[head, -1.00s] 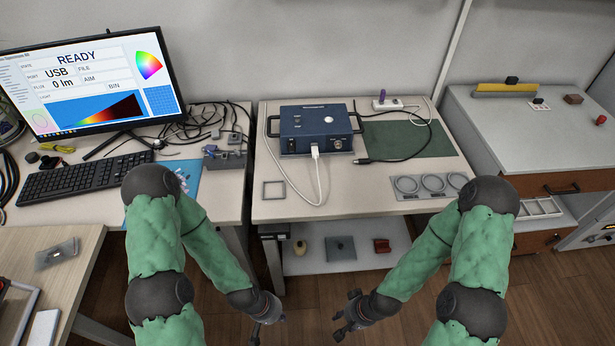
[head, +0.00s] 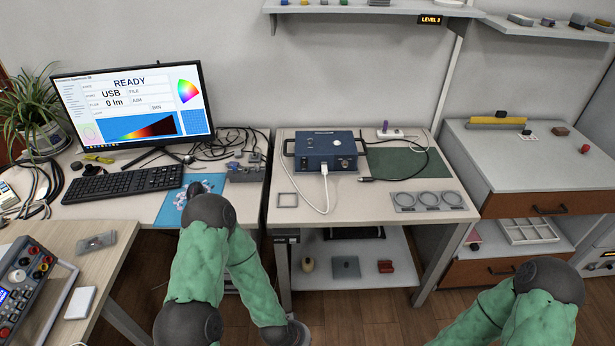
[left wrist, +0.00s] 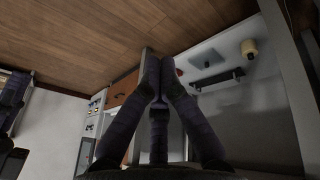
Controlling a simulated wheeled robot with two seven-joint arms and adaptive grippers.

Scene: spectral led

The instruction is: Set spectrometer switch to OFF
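The spectrometer, a dark blue box (head: 312,149) with side handles and a round white port on top, stands on the middle table in the head view. My right gripper is out of view.
A monitor (head: 130,102) reading READY and a keyboard (head: 121,182) stand on the left desk. A black cable (head: 395,177) crosses the green mat (head: 420,162) right of the box. A ring holder (head: 428,202) and a small square frame (head: 287,199) lie near the front edge.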

